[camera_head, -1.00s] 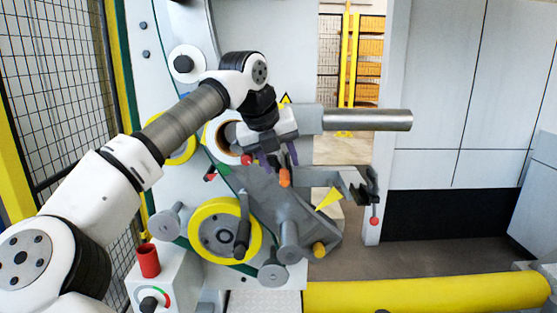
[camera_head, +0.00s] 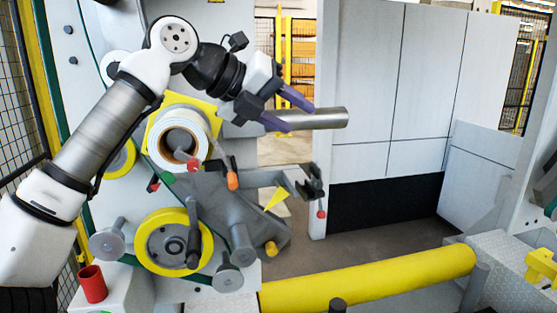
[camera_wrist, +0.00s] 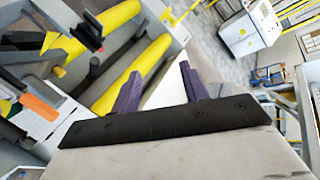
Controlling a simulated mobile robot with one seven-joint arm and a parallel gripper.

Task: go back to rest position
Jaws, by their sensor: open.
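My gripper (camera_head: 286,109) is in the upper middle of the head view, with its two purple fingers spread apart and pointing right. It overlaps the grey horizontal bar (camera_head: 330,118) in the picture; I cannot tell whether they touch. Nothing shows between the fingers. In the wrist view the two purple fingers (camera_wrist: 160,92) also stand apart and empty. Below and left of the gripper, a white roll (camera_head: 178,143) with a brown core sits on the wrapping machine.
The machine carries a yellow wheel (camera_head: 173,242), an orange-tipped lever (camera_head: 232,181) and a yellow pointer (camera_head: 277,198). A red cup (camera_head: 92,284) stands at the lower left. A thick yellow roller (camera_head: 370,277) crosses the lower right. A grey panel wall (camera_head: 420,90) stands at the right, with open floor before it.

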